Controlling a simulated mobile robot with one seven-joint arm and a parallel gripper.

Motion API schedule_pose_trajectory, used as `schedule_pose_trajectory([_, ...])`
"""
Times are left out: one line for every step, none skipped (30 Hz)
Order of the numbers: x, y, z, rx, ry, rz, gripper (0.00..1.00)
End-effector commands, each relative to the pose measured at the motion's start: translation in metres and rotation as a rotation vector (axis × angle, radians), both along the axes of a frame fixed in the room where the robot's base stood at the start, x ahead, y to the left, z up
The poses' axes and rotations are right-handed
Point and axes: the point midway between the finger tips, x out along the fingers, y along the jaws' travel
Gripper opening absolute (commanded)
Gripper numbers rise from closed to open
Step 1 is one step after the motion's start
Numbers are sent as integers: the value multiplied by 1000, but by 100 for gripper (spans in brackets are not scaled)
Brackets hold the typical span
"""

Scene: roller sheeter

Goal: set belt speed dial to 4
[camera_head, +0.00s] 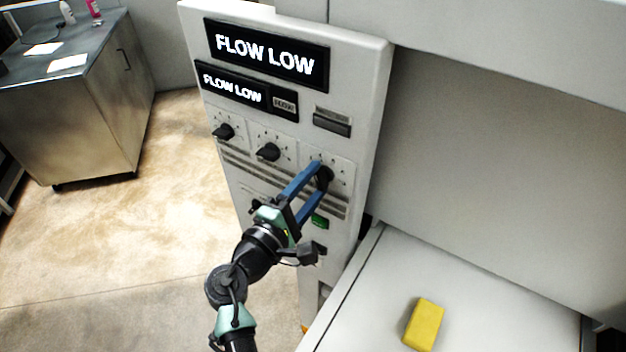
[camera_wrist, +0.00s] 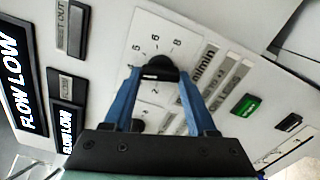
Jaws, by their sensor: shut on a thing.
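A black dial knob (camera_head: 325,177) sits at the right end of a row of three dials on the white control panel (camera_head: 362,100). My gripper (camera_head: 318,180) reaches it from the lower left, with its blue fingers shut on the knob. In the wrist view the knob (camera_wrist: 160,65) is between the two fingertips, on a white plate with numerals around it. The numerals are small, and I cannot tell which one the knob points to. I cannot read a name for this dial.
The other dials (camera_head: 268,151) and (camera_head: 224,131) are to the left. Two displays read FLOW LOW, the larger (camera_head: 266,54) on top. A green button (camera_head: 319,221) is below the held knob. A yellow block (camera_head: 424,324) lies on the white surface (camera_head: 470,290) at lower right.

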Motion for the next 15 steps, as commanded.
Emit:
schedule_pose_trajectory([0, 0, 0, -13, 9, 0, 2])
schedule_pose_trajectory([0, 0, 0, -20, 13, 0, 2])
schedule_pose_trajectory([0, 0, 0, -29, 18, 0, 2])
schedule_pose_trajectory([0, 0, -1, -34, 21, 0, 2])
schedule_pose_trajectory([0, 0, -1, -38, 23, 0, 2])
schedule_pose_trajectory([0, 0, -1, -43, 26, 0, 2])
schedule_pose_trajectory([0, 0, -1, -45, 27, 0, 2])
schedule_pose_trajectory([0, 0, -1, -48, 29, 0, 2])
schedule_pose_trajectory([0, 0, -1, -50, 30, 0, 2])
schedule_pose_trajectory([0, 0, -1, -51, 30, 0, 2])
schedule_pose_trajectory([0, 0, -1, -51, 31, 0, 2])
schedule_pose_trajectory([0, 0, -1, -52, 31, 0, 2])
schedule_pose_trajectory([0, 0, -1, -52, 31, 0, 2])
schedule_pose_trajectory([0, 0, -1, -52, 31, 0, 2])
schedule_pose_trajectory([0, 0, -1, -52, 31, 0, 2])
